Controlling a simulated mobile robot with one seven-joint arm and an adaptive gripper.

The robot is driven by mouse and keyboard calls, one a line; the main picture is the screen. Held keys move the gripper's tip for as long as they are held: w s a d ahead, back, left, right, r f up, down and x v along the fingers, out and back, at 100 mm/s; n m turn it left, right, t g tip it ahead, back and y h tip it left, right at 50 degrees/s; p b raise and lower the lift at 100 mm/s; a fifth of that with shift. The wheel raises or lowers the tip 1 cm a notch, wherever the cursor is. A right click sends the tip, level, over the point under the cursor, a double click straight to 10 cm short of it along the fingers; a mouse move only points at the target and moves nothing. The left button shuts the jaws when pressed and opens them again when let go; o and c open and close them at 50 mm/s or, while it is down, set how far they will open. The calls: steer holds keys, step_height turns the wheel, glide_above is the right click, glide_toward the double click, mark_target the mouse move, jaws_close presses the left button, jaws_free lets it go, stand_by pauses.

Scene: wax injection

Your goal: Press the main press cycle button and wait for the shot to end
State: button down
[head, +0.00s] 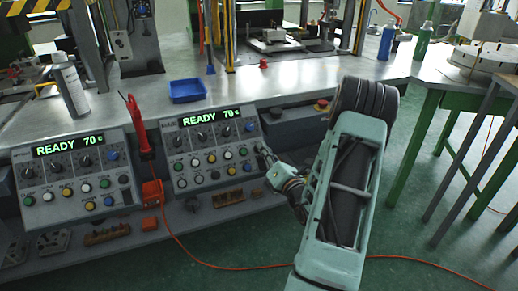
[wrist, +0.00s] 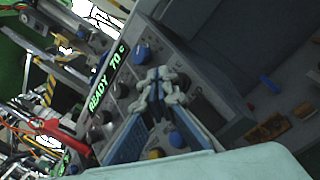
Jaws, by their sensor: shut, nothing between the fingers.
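The right control panel (head: 208,117) shows "READY 70" in green, with dark knobs, a blue knob (head: 250,127) and rows of coloured buttons. A similar left panel (head: 70,146) also reads "READY 70". My gripper (head: 262,150) is shut and empty at the right edge of the right panel. In the wrist view, its fingertips (wrist: 158,78) lie over the panel beside the blue knob (wrist: 141,53) and hide part of the button area. A blue button (wrist: 176,139) shows between the fingers. Button labels are too small to read, and I cannot tell whether the fingertips touch the panel.
A red tool (head: 138,125) stands between the panels. A blue tray (head: 187,90) and a grey bottle (head: 69,85) are on the metal bench. A red emergency button (head: 322,104) is right of the panel. An orange cable (head: 225,268) crosses the green floor.

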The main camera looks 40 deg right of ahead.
steer(key=shift+w+f, duration=0.1)
steer(key=shift+w+f, duration=0.2)
steer(key=shift+w, duration=0.05)
